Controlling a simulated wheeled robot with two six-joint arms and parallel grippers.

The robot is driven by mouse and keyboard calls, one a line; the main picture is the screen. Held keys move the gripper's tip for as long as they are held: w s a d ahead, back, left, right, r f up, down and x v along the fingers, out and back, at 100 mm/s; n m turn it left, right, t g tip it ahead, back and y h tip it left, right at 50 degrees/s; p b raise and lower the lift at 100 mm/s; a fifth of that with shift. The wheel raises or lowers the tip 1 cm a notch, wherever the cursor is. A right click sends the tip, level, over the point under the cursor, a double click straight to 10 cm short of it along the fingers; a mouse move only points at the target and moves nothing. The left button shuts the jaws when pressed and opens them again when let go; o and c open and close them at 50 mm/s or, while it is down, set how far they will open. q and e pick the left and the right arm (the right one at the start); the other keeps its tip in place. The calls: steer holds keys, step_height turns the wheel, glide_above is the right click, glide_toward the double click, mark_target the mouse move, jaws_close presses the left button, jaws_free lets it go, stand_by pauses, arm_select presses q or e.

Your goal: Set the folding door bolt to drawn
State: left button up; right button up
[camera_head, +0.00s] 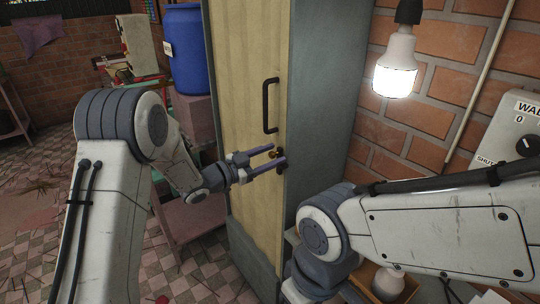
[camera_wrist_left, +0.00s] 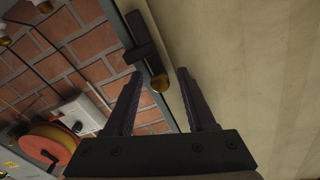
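The folding door (camera_head: 250,60) is a pale yellow wooden panel, closed against a grey-green side panel. Its bolt (camera_head: 278,156) sits at the door's right edge, below the black handle, partly hidden by my fingers in the head view. In the left wrist view the bolt (camera_wrist_left: 142,38) is a dark bar and plate with a rounded brass knob (camera_wrist_left: 160,83). My left gripper (camera_head: 279,155) is open at the bolt. In the wrist view its fingers (camera_wrist_left: 160,73) appear on either side of the knob; I cannot tell whether they touch it. My right gripper is not visible.
A black handle (camera_head: 270,105) projects from the door just above my left gripper. A brick wall (camera_head: 450,50) with a lit bulb (camera_head: 395,68) and a dial box (camera_head: 515,135) stands at right. A blue barrel (camera_head: 188,50) stands behind at left.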

arm_select(q)
jaws_close()
steer(key=shift+s+f, duration=0.1)
stand_by(1.1)
